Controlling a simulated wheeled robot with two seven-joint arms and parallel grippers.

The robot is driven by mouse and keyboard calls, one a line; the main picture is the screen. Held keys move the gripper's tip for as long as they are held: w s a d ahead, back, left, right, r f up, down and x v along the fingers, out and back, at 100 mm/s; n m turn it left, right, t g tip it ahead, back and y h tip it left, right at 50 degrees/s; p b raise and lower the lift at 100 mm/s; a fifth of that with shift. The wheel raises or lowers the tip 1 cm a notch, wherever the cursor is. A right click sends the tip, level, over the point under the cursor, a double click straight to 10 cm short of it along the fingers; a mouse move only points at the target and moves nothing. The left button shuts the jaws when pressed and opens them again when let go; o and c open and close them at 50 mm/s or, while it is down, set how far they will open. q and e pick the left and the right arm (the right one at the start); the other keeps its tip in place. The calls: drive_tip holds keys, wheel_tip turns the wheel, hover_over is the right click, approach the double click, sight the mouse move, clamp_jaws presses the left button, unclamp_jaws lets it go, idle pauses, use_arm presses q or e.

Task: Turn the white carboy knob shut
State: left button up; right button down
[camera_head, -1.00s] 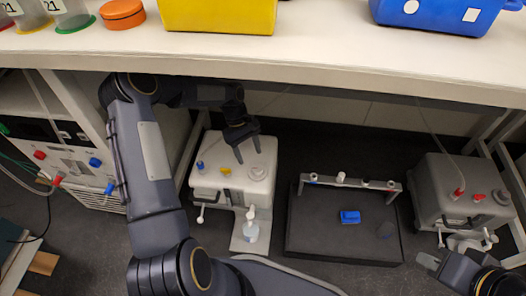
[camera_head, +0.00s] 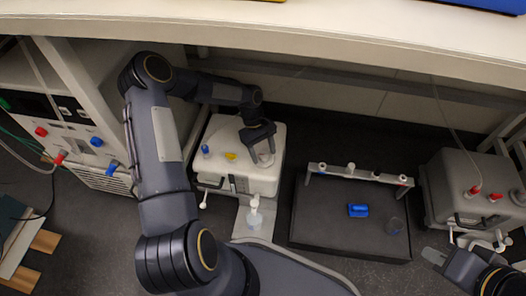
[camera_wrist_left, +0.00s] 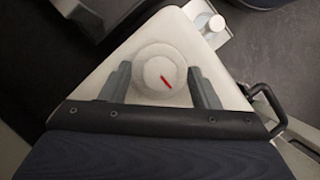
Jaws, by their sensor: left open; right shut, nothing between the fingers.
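The white carboy (camera_head: 225,178) stands on the floor under the bench. Its round white knob (camera_wrist_left: 150,68), with a red line on its top, is on the carboy's upper face. My left gripper (camera_wrist_left: 160,85) is open, with one finger on each side of the knob; I cannot tell whether they touch it. In the head view my left gripper (camera_head: 262,153) is over the carboy's right side and partly hides the knob. My right gripper (camera_head: 434,256) is shut and empty at the lower right, near the grey carboy.
The grey carboy (camera_head: 452,178) with red caps stands at the right. A dark shaker platform (camera_head: 325,220) with a rail and a blue piece (camera_head: 357,210) lies between the carboys. A small bottle (camera_head: 254,218) stands before the white carboy. The bench edge (camera_head: 330,55) runs overhead.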

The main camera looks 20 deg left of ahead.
use_arm(q)
drive_tip(key=c, duration=1)
drive_tip(key=shift+r+m, duration=0.1)
drive_tip(key=shift+m, duration=0.2)
drive_tip(key=m+y+p, duration=0.1)
drive_tip(key=m, duration=0.1)
drive_tip(key=shift+w+d+m+g+p, duration=0.1)
drive_tip(key=shift+w+m+g+p, duration=0.05)
drive_tip(key=shift+m+g+p, duration=0.2)
drive_tip(key=m+g+y+p, duration=0.1)
drive_tip(key=m, duration=0.3)
drive_tip(key=shift+d+m, duration=0.1)
drive_tip(key=shift+m, duration=0.15)
drive_tip(key=m+y, duration=0.1)
drive_tip(key=m, duration=0.1)
drive_tip(key=m+y, duration=0.1)
drive_tip(key=m, duration=0.2)
drive_tip(key=shift+d+y+p, duration=0.15)
drive_tip(key=shift+y+p, duration=0.15)
drive_tip(key=shift+p, duration=0.1)
drive_tip(key=m, duration=0.2)
drive_tip(key=m+y, duration=0.1)
drive_tip(key=m, duration=0.2)
drive_tip(key=shift+d+y+p, duration=0.1)
drive_tip(key=shift+y+p, duration=0.2)
